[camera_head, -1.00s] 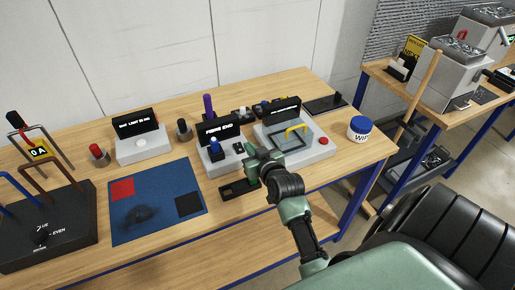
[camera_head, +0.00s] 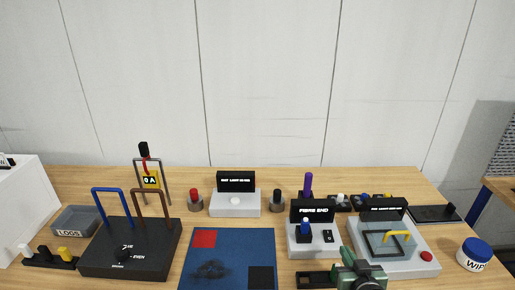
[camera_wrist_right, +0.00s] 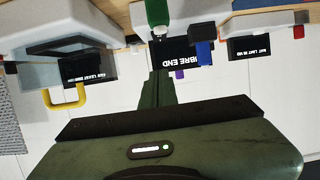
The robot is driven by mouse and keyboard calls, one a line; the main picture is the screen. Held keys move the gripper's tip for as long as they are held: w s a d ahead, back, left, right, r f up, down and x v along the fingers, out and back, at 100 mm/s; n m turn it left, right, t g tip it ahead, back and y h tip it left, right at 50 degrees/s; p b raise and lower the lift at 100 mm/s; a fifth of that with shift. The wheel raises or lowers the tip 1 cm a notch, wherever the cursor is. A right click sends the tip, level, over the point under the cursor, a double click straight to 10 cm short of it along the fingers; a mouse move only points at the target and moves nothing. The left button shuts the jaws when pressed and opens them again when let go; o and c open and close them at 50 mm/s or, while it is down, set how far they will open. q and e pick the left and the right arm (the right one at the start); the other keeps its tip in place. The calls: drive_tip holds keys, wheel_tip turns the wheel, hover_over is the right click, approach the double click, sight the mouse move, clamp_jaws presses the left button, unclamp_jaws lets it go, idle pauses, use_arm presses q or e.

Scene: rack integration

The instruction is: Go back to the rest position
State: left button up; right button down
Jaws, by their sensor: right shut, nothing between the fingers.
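My right gripper (camera_head: 347,256) is at the bottom of the head view, in front of the two grey test units. It is shut, with nothing between its fingers. In the right wrist view, which looks upside down, its green fingers (camera_wrist_right: 155,90) are together and point towards the units. The unit labelled FIBRE END (camera_head: 312,244) is just left of and behind the gripper. The unit with the yellow handle (camera_head: 397,262) is to its right. My left gripper is in neither view.
A blue mat (camera_head: 228,256) with red and black squares lies left of the gripper. A black box with blue and brown arches (camera_head: 130,262), a LOGS tray (camera_head: 75,222) and a WIPES tub (camera_head: 474,255) stand on the wooden bench (camera_head: 420,186). A black holder (camera_head: 311,280) lies close to the gripper.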

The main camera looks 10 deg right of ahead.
drive_tip(key=s+a+f+n+g+y, duration=0.2)
drive_tip(key=s+a+f+g, duration=0.4)
drive_tip(key=s, duration=0.5)
drive_tip(key=s+a+f+n+g+y, duration=0.1)
drive_tip(key=s+a+f+n+g, duration=0.2)
drive_tip(key=s+a, duration=0.75)
wheel_tip(320, 180, down, 28)
drive_tip(key=s+d+f+g+b, duration=0.1)
drive_tip(key=s+d+g+b, duration=0.15)
drive_tip(key=b, duration=0.25)
drive_tip(key=s+d+f+g+b, duration=0.1)
drive_tip(key=s+d+f+b, duration=0.1)
drive_tip(key=s+f, duration=1.6)
wheel_tip(320, 180, down, 3)
drive_tip(key=shift+f+b, duration=0.15)
drive_tip(key=shift+b, duration=0.65)
